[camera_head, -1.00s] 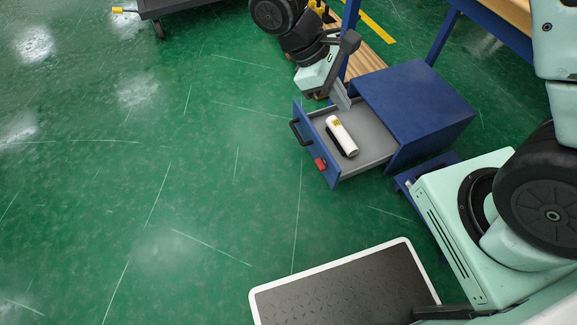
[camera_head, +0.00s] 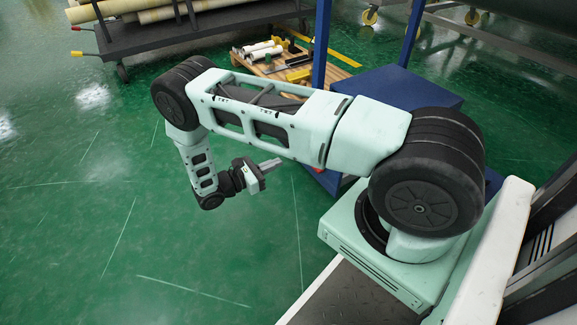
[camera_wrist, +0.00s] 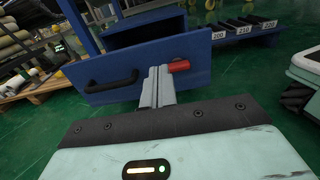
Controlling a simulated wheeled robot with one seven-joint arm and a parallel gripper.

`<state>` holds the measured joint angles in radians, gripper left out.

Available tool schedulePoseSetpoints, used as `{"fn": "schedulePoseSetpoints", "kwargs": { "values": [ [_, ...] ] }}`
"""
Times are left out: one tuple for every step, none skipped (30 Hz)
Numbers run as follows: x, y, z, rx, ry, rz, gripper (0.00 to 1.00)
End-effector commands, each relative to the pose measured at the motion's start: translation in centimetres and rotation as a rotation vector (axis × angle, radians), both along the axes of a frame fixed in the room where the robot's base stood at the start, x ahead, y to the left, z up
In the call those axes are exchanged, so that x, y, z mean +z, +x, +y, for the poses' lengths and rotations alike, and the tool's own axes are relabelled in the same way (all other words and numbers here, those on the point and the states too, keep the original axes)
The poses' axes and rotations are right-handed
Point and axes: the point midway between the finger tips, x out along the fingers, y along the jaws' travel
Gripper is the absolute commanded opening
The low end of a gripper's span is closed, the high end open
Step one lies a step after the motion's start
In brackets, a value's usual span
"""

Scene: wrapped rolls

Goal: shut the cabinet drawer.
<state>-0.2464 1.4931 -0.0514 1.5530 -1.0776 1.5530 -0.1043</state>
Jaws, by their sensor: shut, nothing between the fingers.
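The blue cabinet (camera_head: 400,86) stands behind my arm in the head view, and most of its drawer is hidden by the arm. In the wrist view the blue drawer front (camera_wrist: 142,64) stands out ahead of the cabinet body (camera_wrist: 145,27), so the drawer is open. It bears a black bar handle (camera_wrist: 112,82) and a red piece (camera_wrist: 179,65). My gripper (camera_head: 277,163) is shut and empty, in front of the drawer front. In the wrist view its fingertips (camera_wrist: 158,70) point at the front between handle and red piece; contact cannot be told. The drawer's inside is hidden.
A wooden pallet (camera_head: 275,63) with rolls lies behind the cabinet, beside a blue post (camera_head: 321,45). A dark cart (camera_head: 190,28) with long rolls stands at the back. Numbered dark bins (camera_wrist: 240,27) are right of the cabinet. Green floor at left is clear.

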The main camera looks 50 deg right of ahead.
Motion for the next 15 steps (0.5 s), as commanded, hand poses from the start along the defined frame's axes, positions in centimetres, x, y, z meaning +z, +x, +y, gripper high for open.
{"fn": "schedulePoseSetpoints", "kwargs": {
  "values": [
    [-0.8, 0.0, -0.3, 0.005, -0.01, 0.005, 0.0],
    [-0.9, 0.0, -0.4, 0.008, -0.015, 0.007, 0.0],
    [-1.0, 0.0, -0.6, 0.01, -0.018, 0.008, 0.0],
    [-1.0, 0.0, -0.8, 0.011, -0.019, 0.009, 0.0],
    [-1.0, 0.0, -1.0, 0.011, -0.019, 0.01, 0.0],
    [-1.0, -0.2, -1.4, 0.01, -0.02, 0.01, 0.0],
    [-1.0, -0.3, -1.8, 0.009, -0.019, 0.009, 0.0],
    [-1.0, -0.3, -2.2, 0.008, -0.02, 0.008, 0.0],
    [-1.0, -0.5, -2.8, 0.008, -0.019, 0.01, 0.0],
    [-1.1, -0.7, -3.4, 0.007, -0.018, 0.01, 0.0],
    [-1.2, -0.8, -4.0, 0.007, -0.018, 0.011, 0.0],
    [-1.2, -1.0, -4.8, 0.006, -0.017, 0.008, 0.0],
    [-1.2, -1.2, -5.4, 0.006, -0.017, 0.008, 0.0],
    [-1.2, -1.4, -6.0, 0.006, -0.017, 0.009, 0.0],
    [-1.2, -1.5, -6.8, 0.006, -0.017, 0.009, 0.0]
  ]
}}
